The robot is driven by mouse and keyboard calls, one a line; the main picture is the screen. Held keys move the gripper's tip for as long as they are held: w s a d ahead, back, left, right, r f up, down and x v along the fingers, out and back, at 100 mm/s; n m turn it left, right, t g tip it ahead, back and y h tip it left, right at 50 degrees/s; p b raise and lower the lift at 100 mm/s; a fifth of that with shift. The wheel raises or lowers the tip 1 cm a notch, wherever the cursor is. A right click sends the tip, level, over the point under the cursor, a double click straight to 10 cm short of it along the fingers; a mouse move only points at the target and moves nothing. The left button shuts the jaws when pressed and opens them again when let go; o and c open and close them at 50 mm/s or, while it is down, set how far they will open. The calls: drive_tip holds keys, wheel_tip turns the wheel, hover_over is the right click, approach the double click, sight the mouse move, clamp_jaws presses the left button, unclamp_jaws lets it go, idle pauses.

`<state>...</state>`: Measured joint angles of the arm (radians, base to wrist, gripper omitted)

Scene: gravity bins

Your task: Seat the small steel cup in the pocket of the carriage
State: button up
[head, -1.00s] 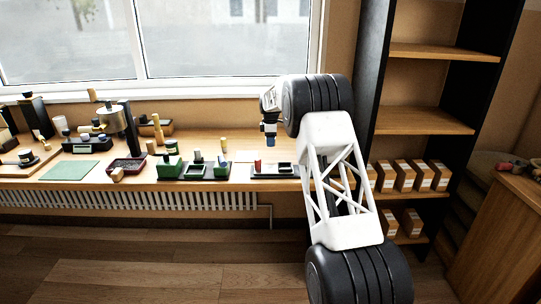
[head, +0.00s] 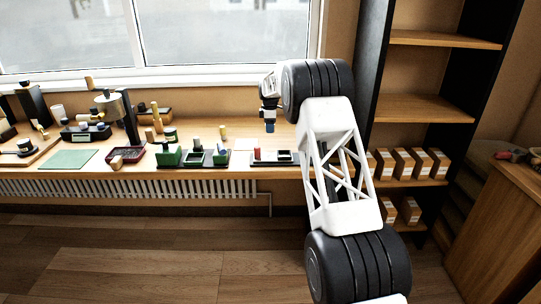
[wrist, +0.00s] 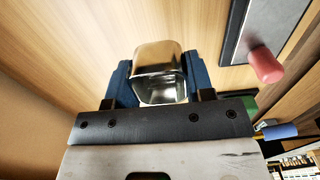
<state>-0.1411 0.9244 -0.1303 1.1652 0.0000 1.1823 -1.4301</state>
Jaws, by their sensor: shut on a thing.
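In the wrist view the small steel cup (wrist: 158,68) is shiny and square-sided with rounded corners, its hollow side partly facing the camera. My gripper (wrist: 161,85) is shut on it, with one blue finger on each side. In the head view my gripper (head: 269,127) hangs above the bench, over the dark carriage (head: 272,163) with its red knob (head: 256,153); the cup cannot be made out there. A framed opening, which looks like the pocket, shows right of the knob. In the wrist view the carriage (wrist: 243,35) and knob (wrist: 265,66) are at upper right, apart from the cup.
Green and black fixtures (head: 168,157) with upright pegs stand left of the carriage on the wooden bench. A dark red tray (head: 128,158) and a green mat (head: 67,159) lie farther left. A shelf with small boxes (head: 404,163) stands right of my arm.

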drive_tip(key=shift+s, duration=0.1)
drive_tip(key=m, duration=0.1)
drive_tip(key=s+d+r+m, duration=0.1)
drive_tip(key=shift+s+m, duration=0.3)
drive_tip(key=s+d+r+m, duration=0.2)
drive_tip(key=s+m, duration=0.4)
drive_tip(key=m, duration=0.1)
drive_tip(key=s+d+r+m, duration=0.2)
drive_tip(key=s+d+m, duration=0.1)
drive_tip(key=s+m, duration=0.3)
drive_tip(key=shift+r+m, duration=0.3)
drive_tip(key=shift+m, duration=0.9)
drive_tip(key=shift+s, duration=0.1)
drive_tip(key=shift+f, duration=2.4)
drive_tip(key=shift+f, duration=0.55)
drive_tip(key=shift+f, duration=0.35)
